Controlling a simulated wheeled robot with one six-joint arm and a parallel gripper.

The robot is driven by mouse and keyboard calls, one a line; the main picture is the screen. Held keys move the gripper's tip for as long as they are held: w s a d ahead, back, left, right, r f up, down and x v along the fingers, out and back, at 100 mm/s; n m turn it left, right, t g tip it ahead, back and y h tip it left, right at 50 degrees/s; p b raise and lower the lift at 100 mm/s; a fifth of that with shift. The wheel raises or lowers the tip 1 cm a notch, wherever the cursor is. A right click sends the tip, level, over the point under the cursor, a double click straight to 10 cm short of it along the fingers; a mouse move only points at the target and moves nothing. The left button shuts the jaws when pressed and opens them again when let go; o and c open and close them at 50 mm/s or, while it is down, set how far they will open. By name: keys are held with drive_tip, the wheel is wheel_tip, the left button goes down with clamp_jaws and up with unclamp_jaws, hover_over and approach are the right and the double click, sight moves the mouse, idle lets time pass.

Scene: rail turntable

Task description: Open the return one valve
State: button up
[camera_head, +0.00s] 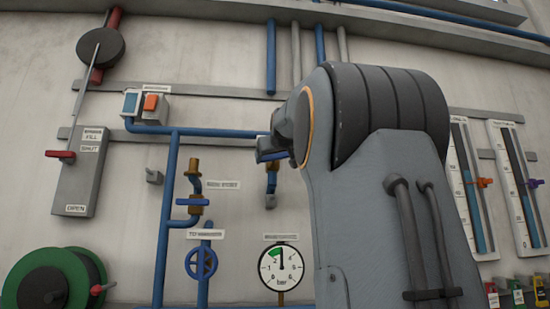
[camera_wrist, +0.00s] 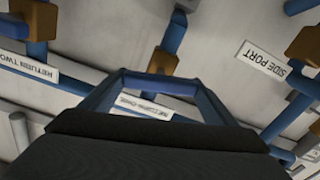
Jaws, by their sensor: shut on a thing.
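In the wrist view, which is turned upside down, my gripper (camera_wrist: 160,92) reaches in from the bottom edge. It is shut on what looks like a blue valve lever (camera_wrist: 158,76), in front of a brass valve body (camera_wrist: 164,60). A white label (camera_wrist: 146,106) shows between the fingers; its text is partly hidden and I cannot read it surely. In the head view my gripper (camera_head: 268,153) is near the wall, left of my large grey arm. The arm hides much of the valve area, and the lever's angle is unclear.
The side port label (camera_wrist: 268,62) and return two label (camera_wrist: 27,66) flank the gripper in the wrist view, with brass valves close by. In the head view, a side port valve (camera_head: 194,202), blue handwheel (camera_head: 201,263) and pressure gauge (camera_head: 281,268) are on the wall.

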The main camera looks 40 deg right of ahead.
drive_tip(key=n, duration=0.6)
drive_tip(key=shift+w+a+f, duration=0.1)
drive_tip(key=n, duration=0.6)
drive_tip(key=shift+f+n, duration=0.1)
drive_tip(key=shift+n, duration=0.3)
drive_tip(key=o, duration=1)
drive_tip(key=shift+o, duration=0.2)
drive_tip(key=b+v, duration=0.3)
drive_tip(key=v, duration=0.4)
drive_tip(key=shift+s+a+b, duration=0.3)
drive_tip(key=shift+s+d, duration=0.1)
